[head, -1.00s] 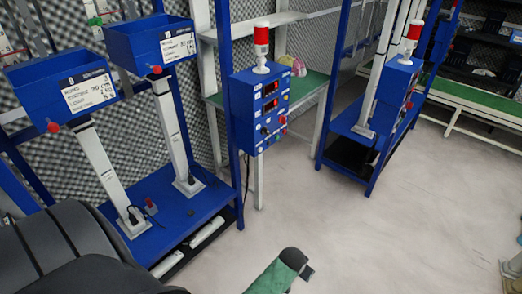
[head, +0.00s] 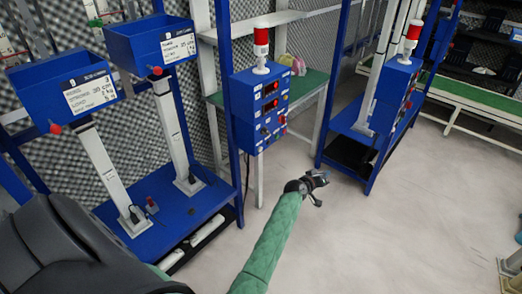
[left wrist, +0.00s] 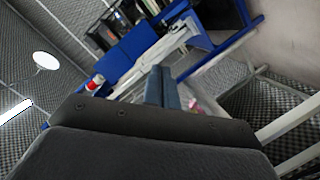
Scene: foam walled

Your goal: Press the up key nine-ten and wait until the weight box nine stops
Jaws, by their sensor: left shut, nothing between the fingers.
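A blue control box (head: 258,110) with red displays and several small keys and knobs stands at the centre of the head view, topped by a red and white lamp (head: 261,42). Its key labels are too small to read. Two blue weight boxes with white labels, a nearer one (head: 28,84) and a farther one (head: 130,42), sit on slanted white posts at the left. I cannot tell which is number nine. My left gripper (head: 321,180) is shut and empty, in front of the control box, to its right and lower, apart from it. The left wrist view shows its closed fingers (left wrist: 164,88). My right gripper is not in view.
A second blue control box (head: 395,82) with a red lamp stands on a blue rack farther right. A green-topped table (head: 308,86) with small coloured objects is behind the first box.

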